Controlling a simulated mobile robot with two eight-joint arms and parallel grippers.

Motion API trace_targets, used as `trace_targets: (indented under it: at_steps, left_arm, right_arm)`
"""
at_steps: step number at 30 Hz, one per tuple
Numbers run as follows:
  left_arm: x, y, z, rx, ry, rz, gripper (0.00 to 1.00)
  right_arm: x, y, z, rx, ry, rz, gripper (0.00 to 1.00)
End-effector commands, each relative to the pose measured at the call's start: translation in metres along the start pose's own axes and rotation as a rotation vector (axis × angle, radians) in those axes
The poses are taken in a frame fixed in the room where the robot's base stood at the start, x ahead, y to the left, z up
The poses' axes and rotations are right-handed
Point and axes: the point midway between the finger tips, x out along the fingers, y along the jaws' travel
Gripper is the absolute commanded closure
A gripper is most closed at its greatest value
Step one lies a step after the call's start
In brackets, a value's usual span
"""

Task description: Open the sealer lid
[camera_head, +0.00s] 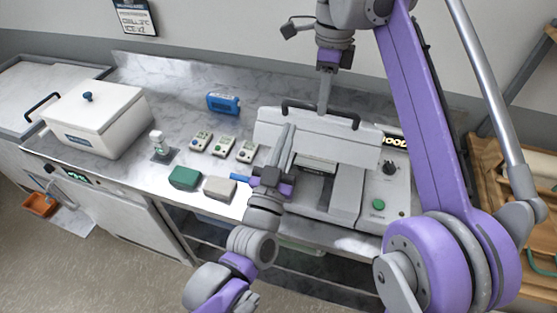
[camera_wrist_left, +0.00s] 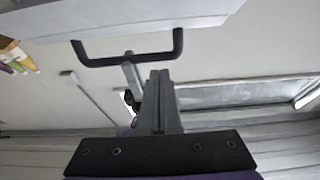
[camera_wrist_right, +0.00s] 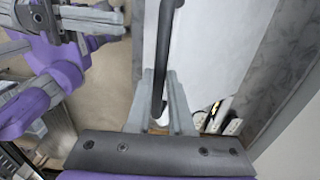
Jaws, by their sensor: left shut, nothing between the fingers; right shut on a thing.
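The sealer (camera_head: 373,200) is a pale grey-white machine on the counter, with a knob and green button at right. Its white lid (camera_head: 275,124) appears raised, with the inside partly visible below. A black bar handle (camera_head: 345,117) runs along the lid's upper edge. My right gripper (camera_head: 324,108) reaches from above and is shut on the handle. The right wrist view shows the black handle (camera_wrist_right: 162,60) between its fingers (camera_wrist_right: 160,100). My left gripper (camera_head: 286,140) is shut and empty in front of the lid. In the left wrist view its fingers (camera_wrist_left: 160,85) are together, below the handle (camera_wrist_left: 128,58).
A white lidded box (camera_head: 98,125) stands at the left. Wooden shelving (camera_head: 490,160) is at right.

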Motion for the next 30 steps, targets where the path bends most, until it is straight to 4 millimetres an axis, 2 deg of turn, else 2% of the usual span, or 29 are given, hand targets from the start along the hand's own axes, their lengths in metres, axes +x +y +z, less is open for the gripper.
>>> trace_targets:
  at_steps: [3,7,21,30]
  left_arm:
    - [0.019,0.0,0.001,0.001,-0.001,0.0,1.0]
    - [0.032,0.0,0.001,0.0,-0.001,0.0,1.0]
    - [0.038,0.0,0.0,0.0,-0.001,0.0,1.0]
    - [0.058,0.0,-0.011,0.0,-0.001,-0.001,1.0]
  right_arm:
    - [0.003,-0.005,-0.001,0.003,0.001,-0.011,1.0]
    - [0.003,-0.005,-0.001,0.003,0.001,-0.011,1.0]
    - [0.003,-0.005,-0.001,0.003,0.001,-0.011,1.0]
    - [0.003,-0.004,0.0,0.002,0.001,-0.007,1.0]
